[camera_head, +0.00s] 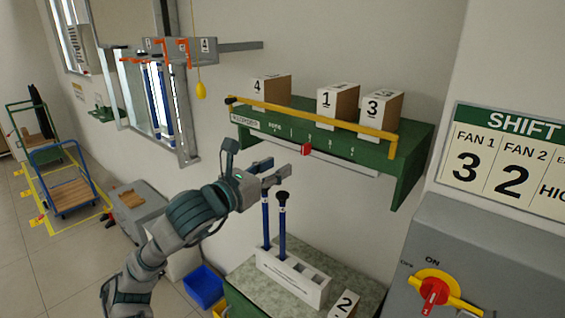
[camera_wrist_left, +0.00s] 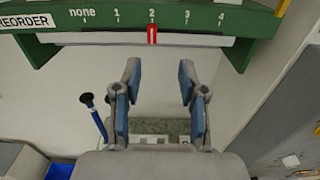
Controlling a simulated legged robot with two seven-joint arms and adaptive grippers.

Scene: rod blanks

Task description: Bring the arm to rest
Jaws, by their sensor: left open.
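My left arm comes in from the lower left, and its gripper (camera_head: 280,176) is open in front of the wall, below the green shelf. In the left wrist view the two blue-padded fingers (camera_wrist_left: 160,75) stand apart with nothing between them. Two blue rods stand upright in the white rack (camera_head: 292,278) below the gripper. One rod (camera_head: 282,228) has a black top; the other (camera_head: 266,222) is partly hidden by my gripper at its top. A black-topped rod (camera_wrist_left: 96,116) shows left of the fingers in the wrist view. My right gripper is in neither view.
The green shelf (camera_head: 412,150) holds boxes 4, 1 and 3 behind a yellow rail (camera_head: 330,126). Its red marker (camera_wrist_left: 152,34) stands at 2. Box 2 (camera_head: 344,304) is by the rack. A grey switch box (camera_head: 470,250) is at the right, a blue bin (camera_head: 203,287) below.

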